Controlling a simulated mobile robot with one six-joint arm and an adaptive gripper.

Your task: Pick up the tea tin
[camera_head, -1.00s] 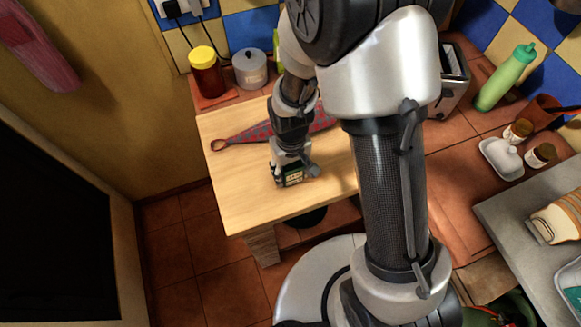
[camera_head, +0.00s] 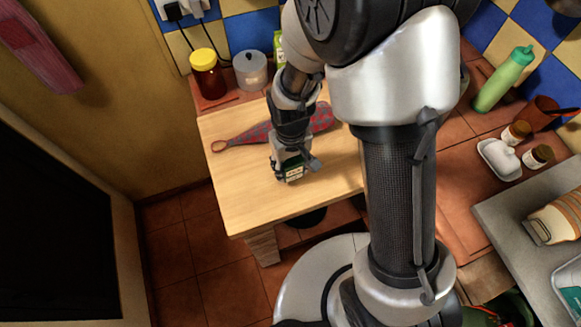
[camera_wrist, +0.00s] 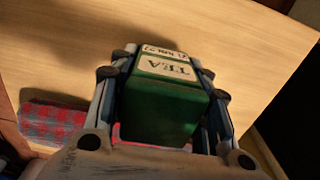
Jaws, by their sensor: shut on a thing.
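The tea tin is a dark green box with a cream label reading TEA. In the wrist view the tea tin (camera_wrist: 160,105) sits between the two fingers of my gripper (camera_wrist: 165,75), which is shut on its sides. In the head view my gripper (camera_head: 290,168) points down over the wooden board, and the tin (camera_head: 293,172) shows small at its fingertips. The gripper hides part of the tin there. I cannot tell for sure whether the tin's base touches the board or hangs just above it.
The wooden board (camera_head: 240,187) has free room around the tin. A red-and-blue checked cloth item (camera_head: 258,134) lies behind the gripper. A yellow-lidded jar (camera_head: 207,75) and a grey canister (camera_head: 250,70) stand at the back. A green bottle (camera_head: 504,78) and small jars stand right.

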